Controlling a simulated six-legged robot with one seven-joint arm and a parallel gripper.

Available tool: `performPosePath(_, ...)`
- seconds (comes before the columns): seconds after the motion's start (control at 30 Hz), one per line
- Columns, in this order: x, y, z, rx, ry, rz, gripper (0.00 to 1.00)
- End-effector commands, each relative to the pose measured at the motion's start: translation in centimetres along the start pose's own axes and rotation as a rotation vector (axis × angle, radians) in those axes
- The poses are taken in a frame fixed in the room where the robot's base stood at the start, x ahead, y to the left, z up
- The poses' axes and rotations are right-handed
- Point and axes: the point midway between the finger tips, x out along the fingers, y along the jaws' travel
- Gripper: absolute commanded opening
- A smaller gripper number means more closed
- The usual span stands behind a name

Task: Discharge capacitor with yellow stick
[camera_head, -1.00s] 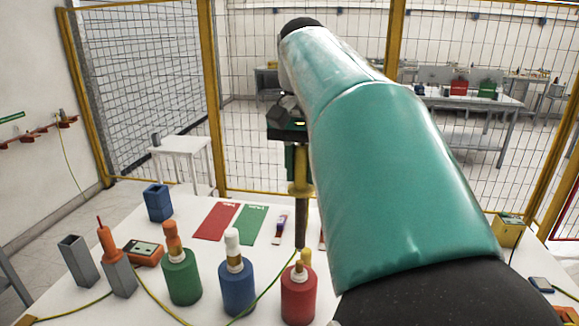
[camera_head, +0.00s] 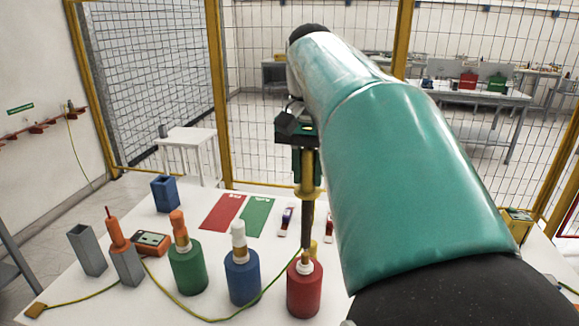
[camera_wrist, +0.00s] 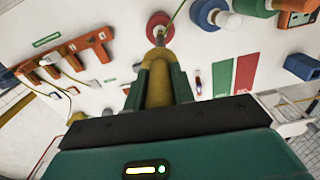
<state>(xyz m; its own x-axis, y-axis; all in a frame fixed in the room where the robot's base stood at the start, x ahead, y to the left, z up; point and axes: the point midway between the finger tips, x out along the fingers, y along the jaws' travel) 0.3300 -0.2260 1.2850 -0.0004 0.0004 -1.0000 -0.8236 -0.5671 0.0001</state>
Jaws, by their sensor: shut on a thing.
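My gripper (camera_head: 306,165) is shut on the yellow stick (camera_head: 308,180), which hangs nearly upright with its dark rod pointing down. The rod's lower end is at the top of the red capacitor (camera_head: 304,290) in the head view; I cannot tell whether they touch. In the wrist view, the green fingers (camera_wrist: 158,80) flank the yellow stick (camera_wrist: 158,88), and its tip overlaps the red capacitor (camera_wrist: 152,20). A green capacitor (camera_head: 187,270) and a blue capacitor (camera_head: 242,278) stand left of the red one. My forearm hides the table to the right.
An orange-tipped tool (camera_head: 114,232) stands in a grey holder. An empty grey holder (camera_head: 88,250), an orange meter (camera_head: 152,243) and a blue box (camera_head: 164,193) are nearby. Red (camera_head: 222,212) and green (camera_head: 255,215) cards lie flat. Yellow-green cables cross the table. A mesh fence (camera_head: 300,130) stands behind.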

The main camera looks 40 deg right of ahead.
Motion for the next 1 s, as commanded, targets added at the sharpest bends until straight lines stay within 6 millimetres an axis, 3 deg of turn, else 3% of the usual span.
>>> performPosePath(1.0,0.48,0.00,0.00,0.000,0.001,0.000,0.02)
